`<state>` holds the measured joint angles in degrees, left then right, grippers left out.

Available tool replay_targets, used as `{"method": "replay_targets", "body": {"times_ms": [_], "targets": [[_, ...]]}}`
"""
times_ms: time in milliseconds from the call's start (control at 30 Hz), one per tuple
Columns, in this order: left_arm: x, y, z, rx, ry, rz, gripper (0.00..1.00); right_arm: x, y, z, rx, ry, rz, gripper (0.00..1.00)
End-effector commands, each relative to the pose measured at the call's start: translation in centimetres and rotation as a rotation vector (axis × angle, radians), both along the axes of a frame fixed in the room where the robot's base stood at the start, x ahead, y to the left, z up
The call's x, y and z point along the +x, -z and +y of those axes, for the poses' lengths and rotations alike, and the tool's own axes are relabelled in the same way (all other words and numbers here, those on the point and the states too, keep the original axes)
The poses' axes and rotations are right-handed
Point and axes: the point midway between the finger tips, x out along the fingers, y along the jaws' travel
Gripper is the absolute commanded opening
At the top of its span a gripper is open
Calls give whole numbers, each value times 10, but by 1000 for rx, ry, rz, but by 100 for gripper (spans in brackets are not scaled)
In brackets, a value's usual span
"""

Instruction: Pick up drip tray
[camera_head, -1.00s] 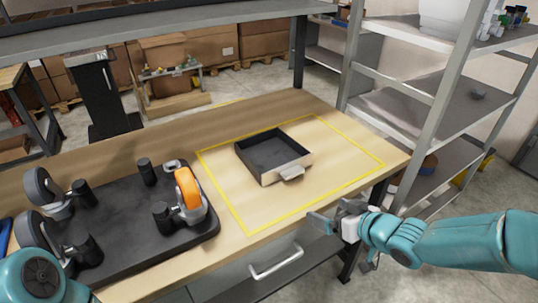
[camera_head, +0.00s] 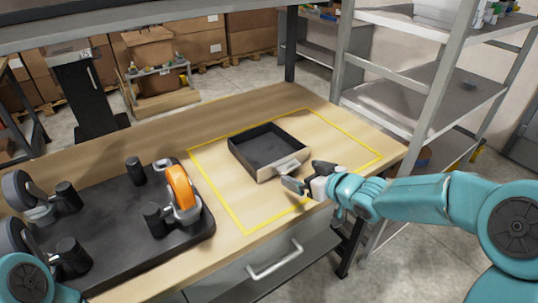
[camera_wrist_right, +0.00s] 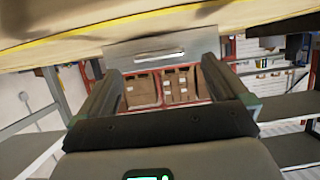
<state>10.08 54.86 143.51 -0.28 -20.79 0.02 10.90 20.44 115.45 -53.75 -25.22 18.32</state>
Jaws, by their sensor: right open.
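The drip tray (camera_head: 266,146) is a shallow, dark, square tray with a pale front wall and a small handle tab. It sits on the wooden bench inside a yellow outline. My right gripper (camera_head: 304,176) is open and empty, just in front and to the right of the tray's front wall. In the head view its far finger partly overlaps the handle area, and I cannot tell whether they touch. My left gripper is out of view.
A black board (camera_head: 110,225) with casters, one with an orange wheel (camera_head: 180,187), lies left of the tray. A drawer handle (camera_head: 274,260) sticks out below the bench edge. A metal shelf rack (camera_head: 425,95) stands at the right. Bench around the tray is clear.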

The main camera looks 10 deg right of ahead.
Motion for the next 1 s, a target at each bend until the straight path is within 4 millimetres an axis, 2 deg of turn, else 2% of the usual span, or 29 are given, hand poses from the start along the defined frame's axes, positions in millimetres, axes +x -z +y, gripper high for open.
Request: {"method": "replay_targets", "body": {"times_ms": [167, 300, 567, 800, 867, 1000], "targets": [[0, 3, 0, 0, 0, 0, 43, 24, 19, 9, 2, -1, 3, 100], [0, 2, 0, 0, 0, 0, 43, 39, 23, 14, -1, 0, 1, 100], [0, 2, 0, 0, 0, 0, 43, 42, 24, 15, 0, 0, 1, 100], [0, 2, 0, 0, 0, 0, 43, 41, 24, 15, 0, 0, 1, 22], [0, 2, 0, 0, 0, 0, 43, 41, 23, 15, 0, 0, 1, 2], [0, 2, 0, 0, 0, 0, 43, 42, 22, 15, 0, 1, -3, 1]]}}
